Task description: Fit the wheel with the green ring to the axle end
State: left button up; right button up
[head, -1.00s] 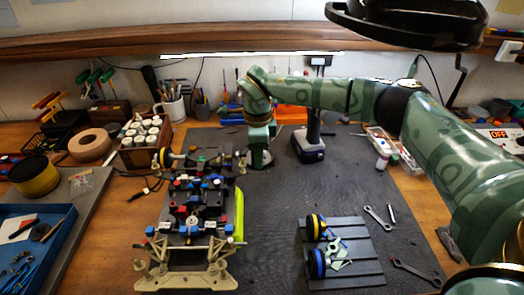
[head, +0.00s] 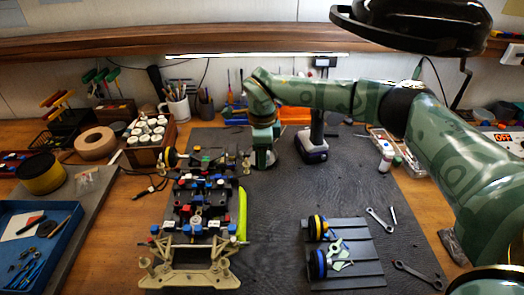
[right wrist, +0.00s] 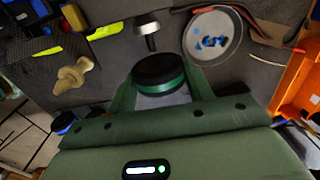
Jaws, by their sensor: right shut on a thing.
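My right gripper (right wrist: 162,92) is shut on the black wheel with the green ring (right wrist: 160,75), one finger on each side of it. In the head view this gripper (head: 263,158) points down just right of the far right corner of the car chassis (head: 190,275); the wheel is mostly hidden there. In the right wrist view a silver and black axle end (right wrist: 148,29) sits just beyond the wheel, slightly left of its middle. They look close but apart; the exact gap is unclear. My left gripper is not in view.
A dark ribbed tray (head: 360,262) holds a yellow-ringed and a blue-ringed wheel. A cordless drill (head: 312,150) stands right of my gripper. A round dish (right wrist: 228,55) with blue bits and an orange bin (right wrist: 297,85) are nearby.

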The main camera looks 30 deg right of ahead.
jog(key=shift+r, duration=0.1)
dwell(0.3)
jog(key=shift+p, duration=0.35)
dwell(0.4)
jog(key=shift+p, duration=0.3)
jog(key=shift+w+a, duration=0.35)
jog(key=shift+a, duration=0.35)
jog(key=shift+w+a, duration=0.3)
jog(key=shift+a, duration=0.35)
jog(key=o, duration=1.1)
jog(key=shift+c, duration=0.2)
